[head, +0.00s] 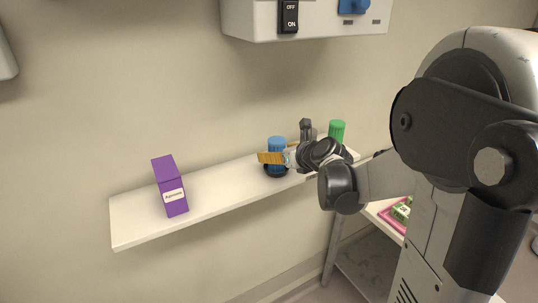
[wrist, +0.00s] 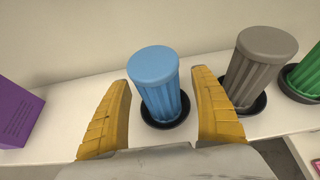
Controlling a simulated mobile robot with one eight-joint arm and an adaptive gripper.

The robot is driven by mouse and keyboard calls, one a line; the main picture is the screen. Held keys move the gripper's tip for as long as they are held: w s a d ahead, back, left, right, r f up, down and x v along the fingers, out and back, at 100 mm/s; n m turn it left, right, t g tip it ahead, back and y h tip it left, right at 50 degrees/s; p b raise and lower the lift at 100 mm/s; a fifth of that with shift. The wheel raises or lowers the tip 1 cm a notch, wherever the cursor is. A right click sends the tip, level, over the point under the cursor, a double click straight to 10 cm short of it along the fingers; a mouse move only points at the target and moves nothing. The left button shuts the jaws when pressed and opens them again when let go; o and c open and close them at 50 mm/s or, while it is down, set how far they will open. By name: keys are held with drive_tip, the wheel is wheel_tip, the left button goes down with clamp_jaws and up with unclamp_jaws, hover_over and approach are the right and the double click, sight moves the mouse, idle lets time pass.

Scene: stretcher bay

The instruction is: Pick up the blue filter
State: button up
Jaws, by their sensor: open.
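The blue filter (head: 277,148) is a ribbed cylinder standing in a round black holder (head: 276,171) on the white wall shelf. In the wrist view, the blue filter (wrist: 158,86) stands upright in its black holder (wrist: 166,118). My gripper (wrist: 163,105) is open, with one yellow finger to the left and the other to the right of the blue filter.
A grey filter (wrist: 260,68) stands close to the right of the blue one, with a green filter (head: 337,131) beyond. A purple box (head: 170,186) stands farther left on the shelf (head: 225,184). A wall unit (head: 330,22) hangs above. A pink tray (head: 388,217) is on the table lower right.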

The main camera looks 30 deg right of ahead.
drive_tip(key=shift+a, duration=0.1)
drive_tip(key=c, duration=1.4)
drive_tip(key=shift+o, duration=0.2)
